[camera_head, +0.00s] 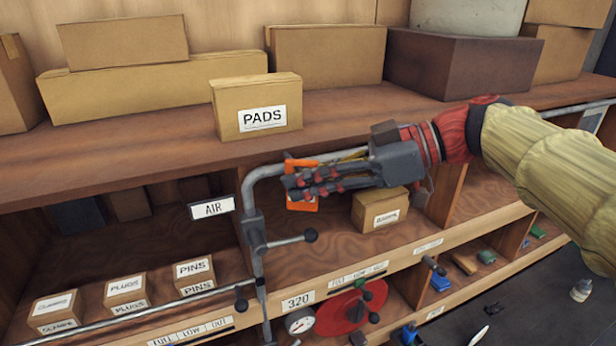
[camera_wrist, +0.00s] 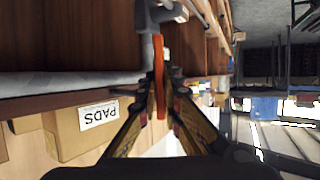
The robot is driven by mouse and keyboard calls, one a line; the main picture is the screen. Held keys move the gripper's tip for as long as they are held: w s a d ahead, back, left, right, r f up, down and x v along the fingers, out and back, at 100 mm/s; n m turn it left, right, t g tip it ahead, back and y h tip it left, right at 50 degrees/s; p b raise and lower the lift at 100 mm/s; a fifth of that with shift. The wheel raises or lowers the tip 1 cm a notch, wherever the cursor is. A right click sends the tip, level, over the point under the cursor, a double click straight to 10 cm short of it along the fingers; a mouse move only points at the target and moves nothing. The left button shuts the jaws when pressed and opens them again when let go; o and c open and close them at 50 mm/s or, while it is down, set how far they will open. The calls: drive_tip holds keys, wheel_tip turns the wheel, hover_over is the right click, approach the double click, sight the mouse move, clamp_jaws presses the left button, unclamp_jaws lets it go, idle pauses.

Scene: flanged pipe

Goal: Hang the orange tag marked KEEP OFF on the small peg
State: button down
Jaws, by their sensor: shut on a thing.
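The orange tag (camera_head: 300,165) shows beside the grey pipe in the head view, partly covered by my fingers; its lettering is not readable. In the wrist view the tag (camera_wrist: 159,60) is a thin edge-on strip between my fingertips. My gripper (camera_head: 290,184) is shut on the tag and holds it in front of the shelf opening, close to the pipe's upper run. It also shows in the wrist view (camera_wrist: 160,92). Whether the tag touches the pipe I cannot tell. I cannot make out the small peg for sure in either view.
A grey pipe (camera_head: 250,195) bends down beside the AIR label (camera_head: 212,208), with a black-knobbed lever (camera_head: 290,239) below. The PADS box (camera_head: 257,107) stands on the shelf above my gripper. A small labelled box (camera_head: 380,210) sits behind it. A red disc (camera_head: 345,312) is lower down.

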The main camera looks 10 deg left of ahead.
drive_tip(key=shift+w+a+p, duration=0.25)
drive_tip(key=shift+w+p, duration=0.1)
drive_tip(key=shift+w, duration=0.05)
drive_tip(key=shift+w+f+b, duration=0.15)
drive_tip(key=shift+f+b, duration=0.15)
drive_tip(key=shift+b, duration=0.65)
drive_tip(key=shift+w+a+f+b, duration=0.2)
drive_tip(key=shift+b, duration=0.2)
drive_tip(key=c, duration=2.3)
unclamp_jaws()
drive_tip(key=shift+o, duration=1.2)
drive_tip(key=shift+w+a+f, duration=0.1)
drive_tip(key=shift+w+f, duration=0.05)
drive_tip(key=shift+w, duration=0.3)
drive_tip(key=shift+o, duration=1.3)
drive_tip(key=shift+a, duration=0.1)
drive_tip(key=shift+s+r, duration=0.15)
drive_tip(key=shift+r, duration=0.05)
